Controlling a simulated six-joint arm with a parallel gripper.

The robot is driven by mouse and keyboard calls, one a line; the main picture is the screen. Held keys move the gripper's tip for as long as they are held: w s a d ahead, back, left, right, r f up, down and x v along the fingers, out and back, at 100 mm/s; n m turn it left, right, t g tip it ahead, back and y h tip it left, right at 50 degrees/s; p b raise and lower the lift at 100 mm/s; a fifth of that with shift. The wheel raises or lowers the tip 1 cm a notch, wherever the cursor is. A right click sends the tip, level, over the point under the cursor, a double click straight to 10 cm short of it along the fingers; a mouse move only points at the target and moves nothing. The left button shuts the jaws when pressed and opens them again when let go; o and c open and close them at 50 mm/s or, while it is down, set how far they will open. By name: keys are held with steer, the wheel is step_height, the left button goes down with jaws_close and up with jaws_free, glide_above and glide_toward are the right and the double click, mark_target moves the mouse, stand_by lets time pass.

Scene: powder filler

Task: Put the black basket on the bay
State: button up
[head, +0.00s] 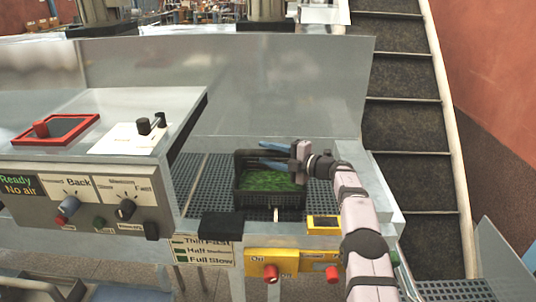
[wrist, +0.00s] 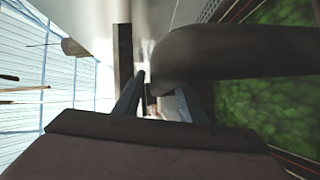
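The black basket (head: 270,205) stands upright on the dark perforated grate of the bay (head: 217,185), filled with small green pieces. In the wrist view its green contents (wrist: 270,95) show at the right. My gripper (head: 268,155) is at the basket's back right, with its blue fingers pointing left over the far part of the basket. The fingers are spread with a gap between them, and nothing is visibly held. In the wrist view the fingers (wrist: 157,100) also stand apart. A dark rounded bar crosses the basket there and hides part of it; I cannot tell what it is.
A metal panel (head: 230,90) rises behind the bay. A control box (head: 85,200) with knobs stands at the left. Yellow button boxes (head: 272,262) are at the front edge. Bare grate lies on the left of the basket. A stair-like conveyor (head: 405,90) rises at the right.

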steer(key=shift+r, duration=0.1)
steer(key=shift+r, duration=0.15)
steer(key=shift+b+v, duration=0.65)
steer(key=shift+v, duration=0.35)
steer(key=f+b+v, duration=0.1)
steer(key=b+v, duration=0.3)
steer(key=v, duration=0.6)
steer(key=shift+r, duration=0.45)
